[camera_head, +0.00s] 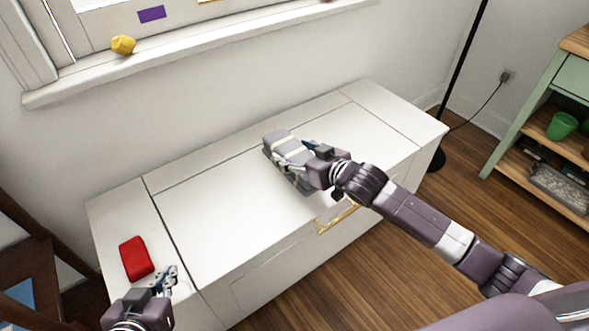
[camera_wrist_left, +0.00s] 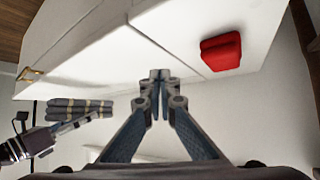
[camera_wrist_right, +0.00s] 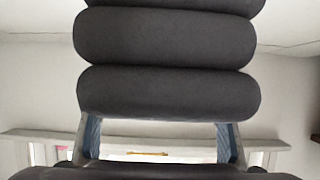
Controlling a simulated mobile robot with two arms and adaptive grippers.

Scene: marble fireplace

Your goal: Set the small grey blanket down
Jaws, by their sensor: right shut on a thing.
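The small grey blanket (camera_head: 284,147) is a folded grey bundle with pale stripes, over the middle of the white chest top. My right gripper (camera_head: 300,158) is shut on its near side. In the right wrist view the blanket's dark rounded folds (camera_wrist_right: 165,92) fill the upper middle, between and beyond the fingers. The left wrist view shows the blanket (camera_wrist_left: 80,108) at left, held by the right gripper. I cannot tell whether its underside touches the chest. My left gripper (camera_head: 168,277) is shut and empty, beside the red object; its fingertips meet in the left wrist view (camera_wrist_left: 160,80).
The white chest (camera_head: 205,215) has clear room left of the blanket and on its right end. A red block-like object (camera_head: 136,258) lies on its left end. A yellow object (camera_head: 123,44) sits on the windowsill. A green shelf unit (camera_head: 530,110) stands at right.

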